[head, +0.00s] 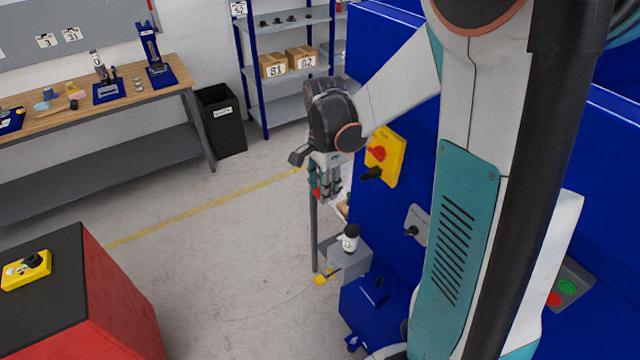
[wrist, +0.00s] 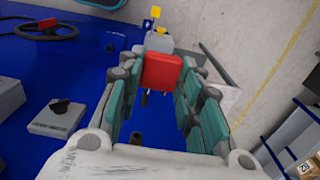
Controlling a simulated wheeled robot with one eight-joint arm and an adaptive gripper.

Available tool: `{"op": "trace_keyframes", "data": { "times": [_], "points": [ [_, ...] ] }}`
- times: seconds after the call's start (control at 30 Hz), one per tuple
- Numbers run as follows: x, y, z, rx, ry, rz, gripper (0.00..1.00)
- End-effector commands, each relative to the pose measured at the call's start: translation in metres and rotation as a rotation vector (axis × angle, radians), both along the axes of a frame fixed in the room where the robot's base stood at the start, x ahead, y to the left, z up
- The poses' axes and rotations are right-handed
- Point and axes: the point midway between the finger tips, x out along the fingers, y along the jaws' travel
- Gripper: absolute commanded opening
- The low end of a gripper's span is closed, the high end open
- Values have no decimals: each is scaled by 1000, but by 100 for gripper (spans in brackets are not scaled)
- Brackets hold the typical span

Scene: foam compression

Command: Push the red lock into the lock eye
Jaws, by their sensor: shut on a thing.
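The red lock (wrist: 162,72) sits between the fingertips of my gripper (wrist: 160,78) in the wrist view. The teal-padded fingers are closed on its sides. In the head view my gripper (head: 328,188) points down beside the blue machine, and only a small red bit of the lock (head: 316,193) shows at its fingers. I cannot make out the lock eye in either view. A yellow panel with a red rotary switch and a black handle (head: 384,157) is on the blue machine wall, to the right of my gripper in the head view.
The blue machine (head: 372,225) stands close on the right. Below my gripper are a grey box (head: 350,268) with a white-and-black bottle (head: 349,238) and a grey post (head: 314,235). A grey plate with a black knob (wrist: 58,115) shows in the wrist view. Open floor (head: 220,260) lies left.

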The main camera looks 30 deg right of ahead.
Motion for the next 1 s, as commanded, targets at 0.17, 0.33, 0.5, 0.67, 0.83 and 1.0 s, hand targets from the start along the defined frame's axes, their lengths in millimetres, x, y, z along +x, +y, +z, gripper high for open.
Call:
{"op": "trace_keyframes", "data": {
  "times": [0.17,0.33,0.5,0.67,0.83,1.0],
  "points": [
    [1,-17,1,0,0,-2,8],
    [1,-32,1,0,0,-1,8],
    [2,-43,0,0,0,0,8],
    [2,-49,0,0,0,1,8],
    [2,-51,0,0,0,1,8],
    [2,-51,0,0,0,2,8]
  ]
}}
